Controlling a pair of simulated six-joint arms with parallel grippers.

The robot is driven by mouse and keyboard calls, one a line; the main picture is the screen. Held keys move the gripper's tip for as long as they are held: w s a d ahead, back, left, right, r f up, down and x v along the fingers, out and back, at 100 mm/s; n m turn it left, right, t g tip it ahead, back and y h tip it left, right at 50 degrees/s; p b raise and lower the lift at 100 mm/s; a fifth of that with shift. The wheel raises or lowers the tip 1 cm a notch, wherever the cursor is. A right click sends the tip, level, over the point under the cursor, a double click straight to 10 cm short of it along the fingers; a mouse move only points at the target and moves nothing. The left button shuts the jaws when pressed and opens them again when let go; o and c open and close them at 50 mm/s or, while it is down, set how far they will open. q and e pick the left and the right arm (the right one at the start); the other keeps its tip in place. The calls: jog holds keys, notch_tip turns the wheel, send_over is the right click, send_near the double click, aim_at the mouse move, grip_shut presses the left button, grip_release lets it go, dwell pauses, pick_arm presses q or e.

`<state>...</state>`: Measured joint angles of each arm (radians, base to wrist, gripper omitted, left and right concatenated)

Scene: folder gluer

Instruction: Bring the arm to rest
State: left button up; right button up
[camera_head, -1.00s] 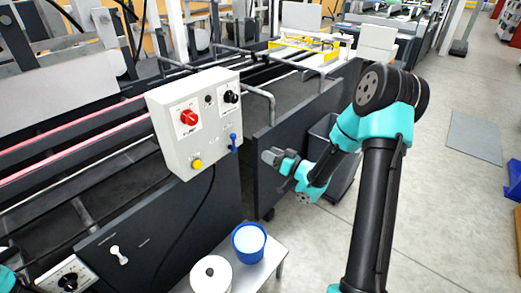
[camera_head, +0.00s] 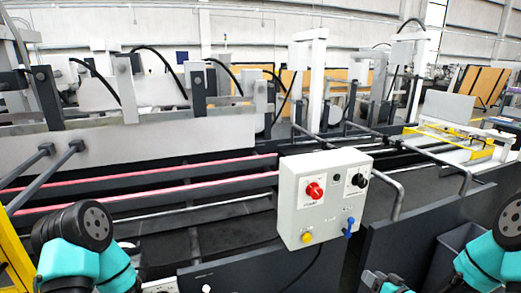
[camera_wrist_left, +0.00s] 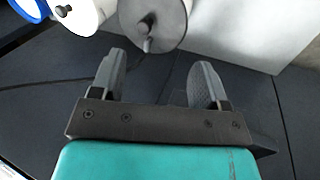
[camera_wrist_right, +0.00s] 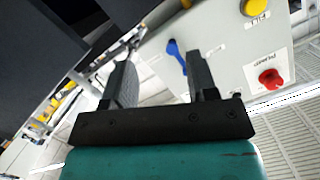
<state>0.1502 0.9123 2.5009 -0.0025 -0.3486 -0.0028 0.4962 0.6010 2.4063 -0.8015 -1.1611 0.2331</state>
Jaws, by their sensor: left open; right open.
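My right arm (camera_head: 490,262) stands at the lower right of the head view. Its gripper (camera_head: 382,281) shows at the bottom edge, partly cut off. In the right wrist view the right gripper (camera_wrist_right: 160,72) is open and empty, with the control box (camera_wrist_right: 235,65) beyond its fingers. My left arm (camera_head: 80,245) is at the lower left of the head view, its gripper out of that frame. In the left wrist view the left gripper (camera_wrist_left: 158,72) is open and empty. A round pale part with a metal knob (camera_wrist_left: 152,22) lies beyond its fingers.
The control box (camera_head: 325,195) has a red knob (camera_head: 314,190), a black knob, a yellow button and a blue lever (camera_head: 349,228). The folder gluer's red rods (camera_head: 140,178) run left of it. A blue rim (camera_wrist_left: 30,8) shows in the left wrist view.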

jog(key=s+a+f+g+h, duration=0.1)
jog(key=s+a+f+g, duration=0.25)
jog(key=f, duration=0.25)
jog(key=s+a+f+g, duration=0.2)
jog(key=a+f+g, duration=0.1)
jog(key=a+f, duration=0.3)
jog(key=s+a+f+g, duration=0.3)
jog(key=s+f, duration=0.1)
jog(key=s, duration=0.3)
jog(key=s+a+f+g, duration=0.4)
jog(key=s, duration=0.2)
jog(key=shift+s+h, duration=0.3)
jog(key=shift+s, duration=0.05)
